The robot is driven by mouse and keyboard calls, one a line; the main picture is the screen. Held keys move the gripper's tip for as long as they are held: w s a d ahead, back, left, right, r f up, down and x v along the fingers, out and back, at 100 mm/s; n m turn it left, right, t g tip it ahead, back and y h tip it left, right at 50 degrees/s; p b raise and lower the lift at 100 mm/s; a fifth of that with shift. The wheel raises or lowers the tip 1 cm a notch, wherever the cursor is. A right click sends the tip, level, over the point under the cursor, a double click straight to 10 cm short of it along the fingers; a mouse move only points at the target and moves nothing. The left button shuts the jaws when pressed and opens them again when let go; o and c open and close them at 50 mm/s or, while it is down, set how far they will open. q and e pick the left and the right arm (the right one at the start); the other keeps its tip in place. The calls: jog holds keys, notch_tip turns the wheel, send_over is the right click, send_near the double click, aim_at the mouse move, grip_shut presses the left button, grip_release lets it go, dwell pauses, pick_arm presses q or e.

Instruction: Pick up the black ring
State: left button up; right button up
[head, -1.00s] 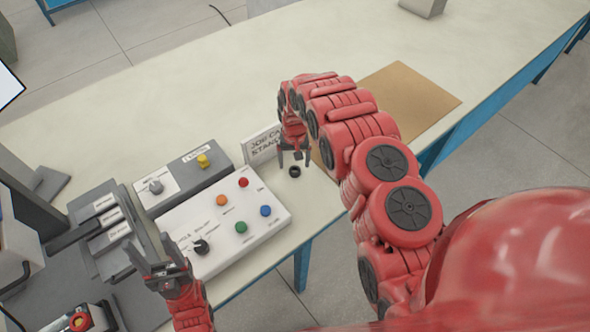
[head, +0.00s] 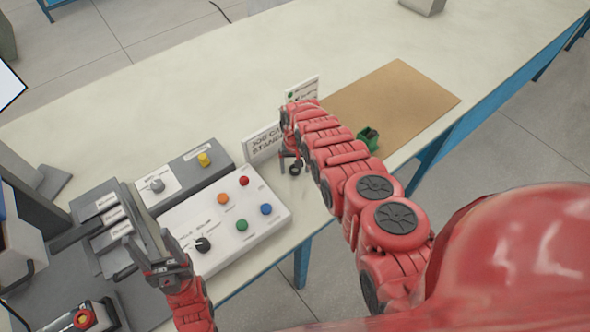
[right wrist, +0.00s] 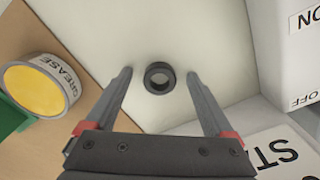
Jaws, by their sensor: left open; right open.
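The black ring (right wrist: 159,77) lies flat on the pale table top in the right wrist view, its hole facing up. It also shows in the head view (head: 295,169), small and close to my right gripper (head: 289,160). In the right wrist view my right gripper (right wrist: 160,90) is open, with one finger on each side of the ring and a gap to both. I cannot tell how high the fingertips are above the table. My left gripper (head: 160,265) is open and empty near the control box, far from the ring.
The white control box (head: 222,222) with coloured buttons stands left of the ring. The job card stand (head: 262,146) is close beside it. A grease tin (right wrist: 42,88) and a green object (right wrist: 10,118) are on the brown mat (head: 400,95).

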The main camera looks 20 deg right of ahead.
grip_shut()
dwell(0.4)
jog(key=shift+r, duration=0.1)
